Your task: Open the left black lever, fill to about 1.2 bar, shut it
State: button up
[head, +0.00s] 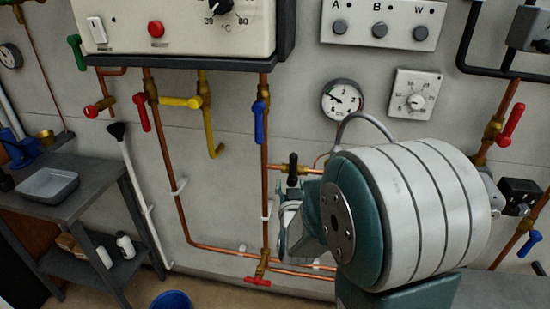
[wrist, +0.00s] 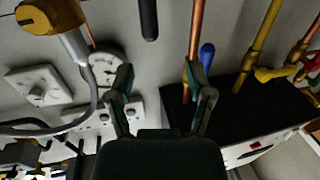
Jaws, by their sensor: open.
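A black lever (head: 293,165) stands upright on a brass valve on a short copper branch, left of my arm in the head view. It also shows at the top of the wrist view (wrist: 148,18), beyond my fingertips and apart from them. My gripper (wrist: 163,78) is open and empty, with bare wall between its fingers. In the head view my gripper (head: 289,215) is just below the lever, partly hidden by my arm. A round white gauge (head: 342,99) hangs above right; its needle is too small to read exactly. No second black lever is clearly visible.
Copper pipes and a blue lever (head: 260,120) stand left of the black lever. A grey braided hose (wrist: 78,48) runs near a brass fitting (wrist: 50,17) in the wrist view. A boiler panel (head: 180,30) is above, a bench (head: 85,190) far left.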

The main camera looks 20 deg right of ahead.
aim_at(293, 162)
jog(key=x, duration=1)
jog(key=shift+w+d, duration=0.25)
jog(key=shift+d, duration=0.15)
jog(key=shift+w+d, duration=0.1)
jog(key=shift+d, duration=0.75)
jog(key=c, duration=0.7)
jog(key=shift+a, duration=0.2)
grip_shut()
jog(key=shift+a, duration=0.15)
